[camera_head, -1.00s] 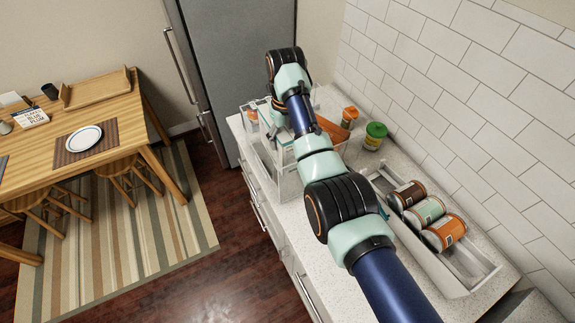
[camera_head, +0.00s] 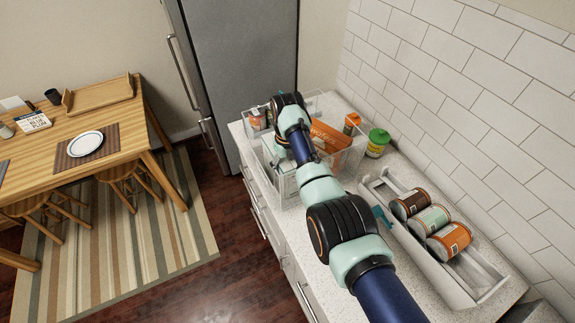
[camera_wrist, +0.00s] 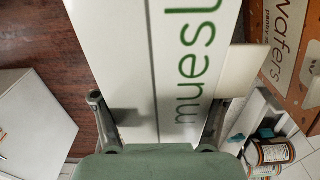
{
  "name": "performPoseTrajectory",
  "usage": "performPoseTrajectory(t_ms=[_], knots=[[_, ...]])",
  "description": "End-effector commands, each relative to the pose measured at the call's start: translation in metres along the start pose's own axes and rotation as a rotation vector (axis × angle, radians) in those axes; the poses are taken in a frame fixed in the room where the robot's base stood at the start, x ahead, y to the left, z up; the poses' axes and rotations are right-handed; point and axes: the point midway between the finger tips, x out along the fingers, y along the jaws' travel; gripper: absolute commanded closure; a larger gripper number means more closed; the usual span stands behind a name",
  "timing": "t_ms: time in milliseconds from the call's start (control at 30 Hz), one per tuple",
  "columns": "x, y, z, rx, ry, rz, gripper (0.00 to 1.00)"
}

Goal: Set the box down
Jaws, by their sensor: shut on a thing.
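A white muesli box (camera_wrist: 183,50) with green lettering fills the middle of the wrist view. My gripper (camera_wrist: 155,108) is shut on it, with one finger at each side. In the head view my own wrist and forearm hide most of the gripper and the box, over a clear bin (camera_head: 286,188) on the counter. I cannot tell whether the box's bottom touches anything.
An orange wafers box (camera_head: 328,141) stands close by the muesli box; it also shows in the wrist view (camera_wrist: 283,72). An orange-lidded jar (camera_head: 352,123) and a green-lidded jar (camera_head: 377,143) stand near the wall. A white tray (camera_head: 440,268) holds three cans.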

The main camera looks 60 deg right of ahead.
Motion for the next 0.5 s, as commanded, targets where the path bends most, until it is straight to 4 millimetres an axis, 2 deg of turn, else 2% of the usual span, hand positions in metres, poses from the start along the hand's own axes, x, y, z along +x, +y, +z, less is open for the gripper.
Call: performPoseTrajectory(t_ms=[67, 100, 233, 500], knots=[[0.002, -0.0001, 0.0004, 0.0, -0.001, 0.0, 0.88], [0.0028, 0.0, -0.0001, 0.0, 0.0, 0.0, 0.24], [0.0025, 0.0, -0.0001, 0.0, 0.0, 0.0, 0.03], [0.0024, 0.0, -0.0001, 0.0, 0.0, 0.0, 0.02]])
